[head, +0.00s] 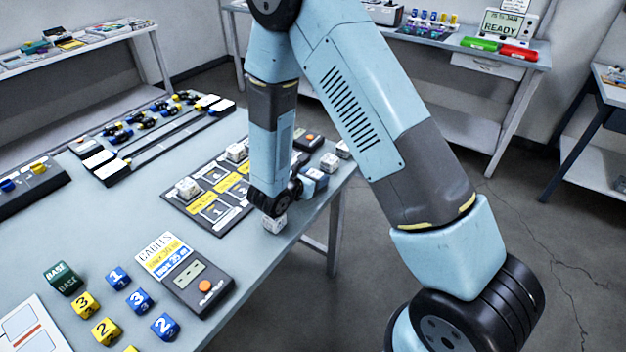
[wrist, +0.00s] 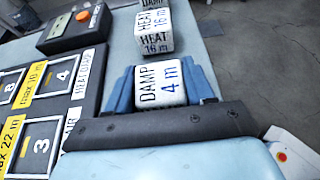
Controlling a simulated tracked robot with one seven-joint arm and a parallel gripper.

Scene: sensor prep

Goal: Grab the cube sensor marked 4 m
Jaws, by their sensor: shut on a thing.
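The white cube sensor marked DAMP 4 m (wrist: 161,84) sits between the two blue fingers of my gripper (wrist: 160,90) in the wrist view. A finger is against each side, so my gripper is shut on it. Its lettered faces show. In the head view my gripper (head: 312,182) is low at the table's right edge, beside the dark board; the cube there is mostly hidden by the fingers. I cannot tell whether the cube touches the table.
The dark board (wrist: 55,85) with numbered slots and yellow labels lies left. A box with an orange button (wrist: 75,22) is beyond it. The floor is right.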

